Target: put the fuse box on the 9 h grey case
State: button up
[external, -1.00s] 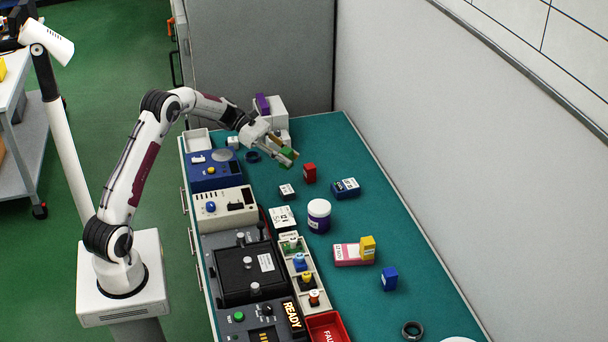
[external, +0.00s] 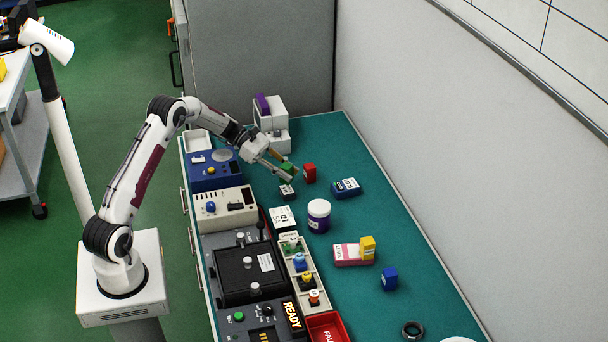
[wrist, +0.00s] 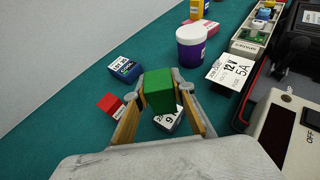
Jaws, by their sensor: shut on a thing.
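My gripper (external: 286,172) is shut on a green box (wrist: 159,91), likely the fuse box; no label on it shows. In the external view the green box (external: 287,168) is at the fingertips. The small grey case with a white label (external: 287,190) lies on the green mat, just below the fingertips in the picture. In the wrist view the grey case (wrist: 173,122) shows a "9" and is partly hidden behind the green box and a finger. The green box looks held above the case; the gap is hard to judge.
A red block (external: 310,173) stands close to the right of the grey case, and a blue labelled case (external: 346,188) lies beyond it. Instrument panels (external: 225,208) line the left side.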

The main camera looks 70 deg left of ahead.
jog(key=shift+f, duration=1.6)
jog(key=shift+f, duration=0.1)
jog(key=o, duration=1.1)
jog(key=shift+a, duration=0.1)
jog(key=v, duration=1.2)
jog(key=shift+w, duration=0.1)
